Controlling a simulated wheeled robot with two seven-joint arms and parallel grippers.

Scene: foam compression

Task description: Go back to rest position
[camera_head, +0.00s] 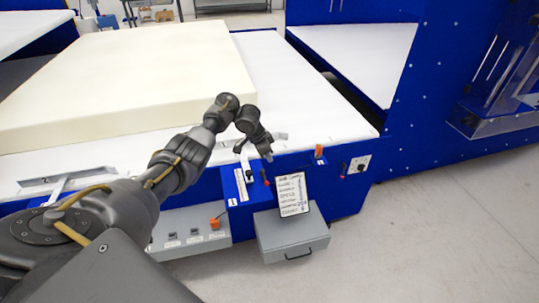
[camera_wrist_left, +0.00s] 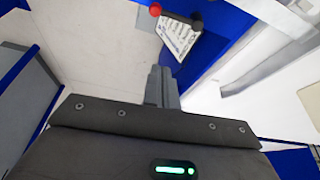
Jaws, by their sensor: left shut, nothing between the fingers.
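My left arm comes in from the lower left in the head view and reaches over the front edge of the machine. My left gripper (camera_head: 268,154) is at the machine's front edge, above the control panel. In the left wrist view its fingers (camera_wrist_left: 161,88) are together with nothing between them. A large cream foam block (camera_head: 125,80) lies on the white machine table (camera_head: 300,85), behind my arm. My right gripper does not show in either view.
A blue front panel carries a red-tipped lever (camera_head: 265,178), which shows with a red knob (camera_wrist_left: 155,10) in the left wrist view. A label card (camera_head: 293,195) hangs above a grey box (camera_head: 290,240). Blue machine walls stand to the right. The floor (camera_head: 450,230) at lower right is clear.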

